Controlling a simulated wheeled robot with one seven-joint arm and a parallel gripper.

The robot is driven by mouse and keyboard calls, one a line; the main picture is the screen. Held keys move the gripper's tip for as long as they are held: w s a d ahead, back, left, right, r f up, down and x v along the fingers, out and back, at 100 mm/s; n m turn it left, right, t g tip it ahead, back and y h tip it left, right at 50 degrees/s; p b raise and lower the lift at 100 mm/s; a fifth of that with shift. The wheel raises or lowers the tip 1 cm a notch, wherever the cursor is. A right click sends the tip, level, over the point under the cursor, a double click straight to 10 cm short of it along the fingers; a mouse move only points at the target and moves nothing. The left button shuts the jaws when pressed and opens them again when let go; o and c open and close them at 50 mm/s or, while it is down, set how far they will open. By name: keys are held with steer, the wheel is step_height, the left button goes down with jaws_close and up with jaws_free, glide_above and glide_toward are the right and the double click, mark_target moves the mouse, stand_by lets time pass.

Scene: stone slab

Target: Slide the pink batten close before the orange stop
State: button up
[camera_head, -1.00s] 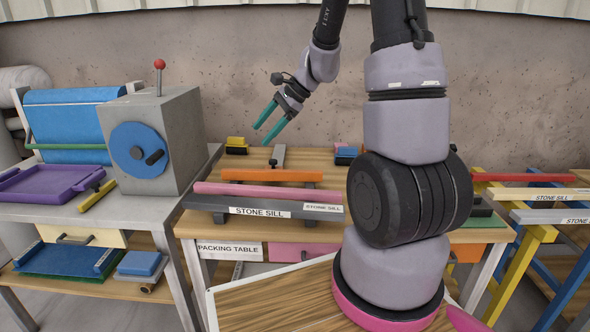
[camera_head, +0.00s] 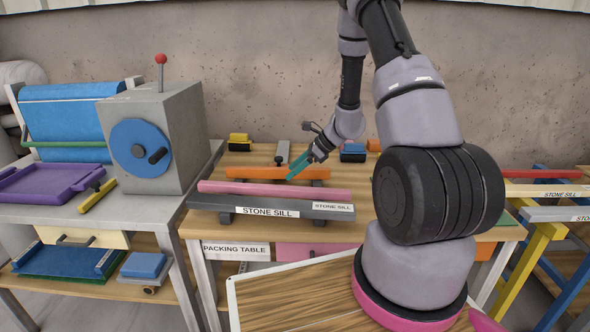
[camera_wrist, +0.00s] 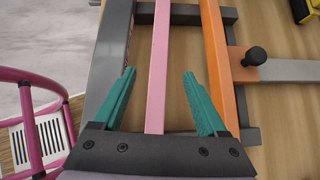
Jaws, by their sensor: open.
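The pink batten (camera_head: 270,190) lies along the back of the grey stone sill (camera_head: 228,205). The orange stop (camera_head: 250,173) runs behind it, roughly parallel, with a gap between them. In the wrist view the pink batten (camera_wrist: 158,60) and the orange stop (camera_wrist: 216,55) run up the picture, with bare wood between. My gripper (camera_head: 296,169) is open and empty, its teal fingers low over the battens. In the wrist view my gripper (camera_wrist: 158,73) has one finger on each side of the pink batten; whether they reach down beside it I cannot tell.
A grey bar with a black knob (camera_wrist: 256,57) meets the orange stop from behind. Yellow (camera_head: 239,140) and blue (camera_head: 353,150) blocks stand at the table's back. A grey machine with a blue wheel (camera_head: 140,150) stands at left. Sawhorses with bars (camera_head: 550,215) stand at right.

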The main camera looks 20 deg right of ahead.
mark_target(272, 186)
steer(key=shift+a, duration=0.1)
steer(key=x, duration=1)
steer(key=shift+w+a+f, duration=0.1)
steer(key=shift+a+f, duration=0.15)
jaws_close()
